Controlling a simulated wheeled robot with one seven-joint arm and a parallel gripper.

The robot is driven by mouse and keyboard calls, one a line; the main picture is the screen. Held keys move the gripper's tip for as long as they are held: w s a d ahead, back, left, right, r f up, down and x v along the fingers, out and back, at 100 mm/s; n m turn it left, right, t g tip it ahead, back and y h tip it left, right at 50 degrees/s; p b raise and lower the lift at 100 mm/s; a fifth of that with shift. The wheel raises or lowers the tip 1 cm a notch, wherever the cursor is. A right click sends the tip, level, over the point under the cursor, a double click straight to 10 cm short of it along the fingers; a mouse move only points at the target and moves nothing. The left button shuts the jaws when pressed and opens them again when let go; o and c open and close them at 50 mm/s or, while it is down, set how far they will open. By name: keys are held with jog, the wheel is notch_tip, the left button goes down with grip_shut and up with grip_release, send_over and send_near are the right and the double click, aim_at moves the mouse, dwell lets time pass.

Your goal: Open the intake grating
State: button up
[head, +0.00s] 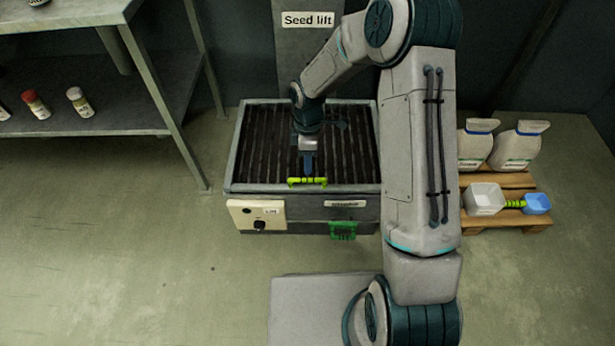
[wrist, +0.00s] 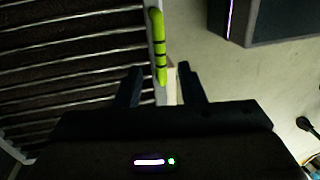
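The intake grating (head: 262,145) is a panel of dark slats lying flat in a grey-framed box below the "Seed lift" sign. It appears closed. A yellow-green bar handle (head: 307,182) with dark bands sits at its front edge. My gripper (head: 307,172) points down just behind or above this handle. In the wrist view, the two dark fingers of my gripper (wrist: 159,68) are apart, with the near end of the handle (wrist: 157,40) showing between them. I cannot tell whether a finger touches it. Slats of the grating (wrist: 70,70) fill the left of that view. My arm hides the grating's right side.
The box front has a cream panel (head: 257,217) with a dark knob and a green part (head: 343,230) lower down. A metal shelf (head: 90,118) stands at left. The floor at front left is clear.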

jog(key=f+b, duration=0.1)
jog(key=f, duration=0.1)
jog(key=s+f, duration=0.1)
jog(key=f, duration=0.2)
jog(key=shift+f+b, duration=0.2)
jog(key=shift+b, duration=0.15)
grip_shut()
